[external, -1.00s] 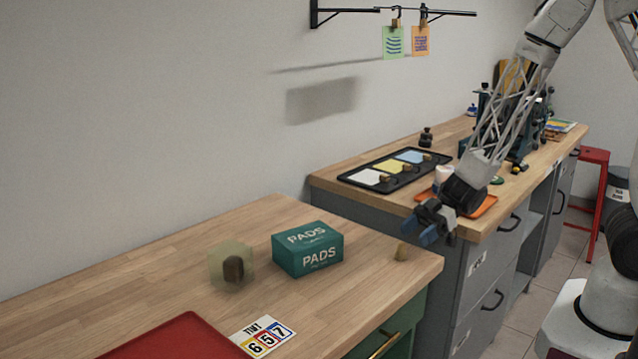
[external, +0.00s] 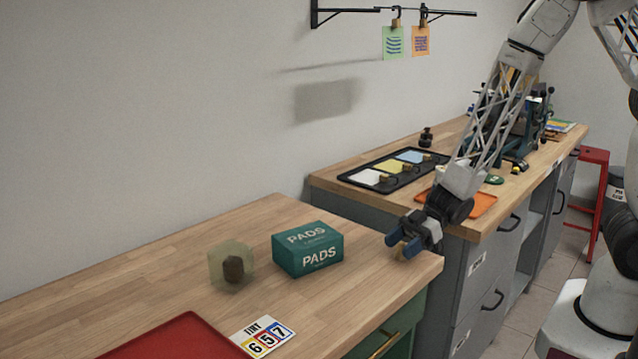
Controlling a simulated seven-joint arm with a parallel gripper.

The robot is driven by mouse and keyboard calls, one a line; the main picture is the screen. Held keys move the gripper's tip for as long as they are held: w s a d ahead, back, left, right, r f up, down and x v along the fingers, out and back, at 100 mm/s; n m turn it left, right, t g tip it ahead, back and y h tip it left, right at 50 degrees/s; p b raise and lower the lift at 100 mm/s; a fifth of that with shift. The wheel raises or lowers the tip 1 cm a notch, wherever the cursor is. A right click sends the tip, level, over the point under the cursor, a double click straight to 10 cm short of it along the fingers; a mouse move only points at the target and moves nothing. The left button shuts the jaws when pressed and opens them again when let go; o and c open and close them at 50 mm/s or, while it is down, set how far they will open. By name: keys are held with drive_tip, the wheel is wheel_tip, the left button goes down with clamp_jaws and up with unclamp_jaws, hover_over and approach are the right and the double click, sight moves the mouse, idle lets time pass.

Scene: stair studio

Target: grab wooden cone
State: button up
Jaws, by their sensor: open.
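My gripper (external: 402,244) is open, its blue fingertips low over the right end of the near wooden worktop (external: 190,255). A small tan wooden piece, which looks like the cone, stood at this spot in the earlier picture.
A green PADS box (external: 308,249) stands left of my gripper. Further left is a translucent block (external: 231,264) with a dark brown piece. A red tray (external: 180,340) and a number card (external: 262,337) lie in front. The far bench holds an orange tray (external: 484,203).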

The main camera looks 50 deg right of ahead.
idle(0.3)
drive_tip(key=c, duration=1)
drive_tip(key=shift+r, duration=0.15)
drive_tip(key=shift+r, duration=0.7)
wheel_tip(320, 180, up, 2)
drive_tip(key=shift+r, duration=0.1)
drive_tip(key=s+d+r, duration=0.1)
drive_tip(key=s+d, duration=0.7)
drive_tip(key=s, duration=0.5)
drive_tip(key=shift+s+d, duration=0.25)
drive_tip(key=shift+s, duration=0.05)
